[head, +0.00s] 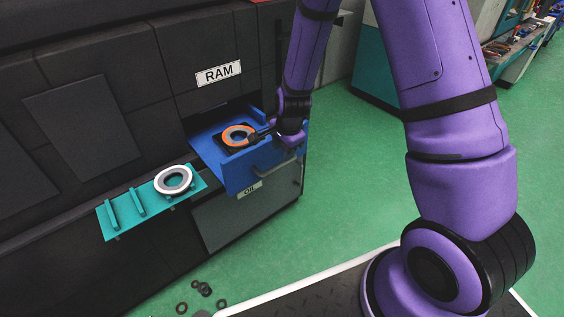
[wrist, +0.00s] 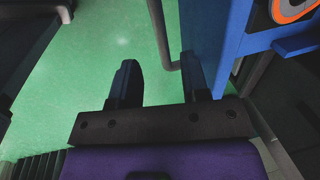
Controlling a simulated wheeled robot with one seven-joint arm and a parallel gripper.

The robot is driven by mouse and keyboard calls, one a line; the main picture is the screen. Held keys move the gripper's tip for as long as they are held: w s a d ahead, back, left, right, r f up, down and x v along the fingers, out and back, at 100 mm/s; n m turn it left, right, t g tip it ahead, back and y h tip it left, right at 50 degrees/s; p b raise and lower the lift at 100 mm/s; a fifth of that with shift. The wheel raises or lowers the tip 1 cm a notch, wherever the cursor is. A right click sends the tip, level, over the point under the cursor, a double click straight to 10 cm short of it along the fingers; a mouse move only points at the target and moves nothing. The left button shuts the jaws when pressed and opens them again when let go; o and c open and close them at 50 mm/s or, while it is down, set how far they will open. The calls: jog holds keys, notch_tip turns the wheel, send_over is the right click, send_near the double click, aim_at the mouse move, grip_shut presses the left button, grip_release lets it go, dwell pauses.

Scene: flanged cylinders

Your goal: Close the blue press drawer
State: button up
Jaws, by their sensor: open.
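The blue press drawer (head: 250,168) stands pulled out from the dark press, below the RAM label, in the head view. An orange-rimmed ring (head: 238,135) lies inside it. My gripper (head: 262,134) is over the drawer's right part in the head view, partly hidden by my wrist. In the wrist view my gripper (wrist: 160,80) is open with nothing between its fingers. The drawer's blue wall (wrist: 213,45) is just right of the right finger there. A grey handle bar (wrist: 167,50) shows between the fingertips, beyond them. I cannot tell whether the gripper touches the drawer.
A teal shelf (head: 125,215) with a white-grey flanged ring (head: 174,180) juts out left of the drawer. A panel marked OIL (head: 250,190) is below. Several dark rings (head: 204,289) lie on the green floor. The floor right of the press (head: 350,150) is clear.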

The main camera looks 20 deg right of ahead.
aim_at(280, 164)
jog(key=f, duration=0.3)
jog(key=w+f, duration=0.1)
jog(key=f, duration=0.2)
jog(key=shift+w+a+f, duration=0.1)
jog(key=shift+a+f, duration=0.05)
jog(key=shift+a, duration=0.05)
grip_shut()
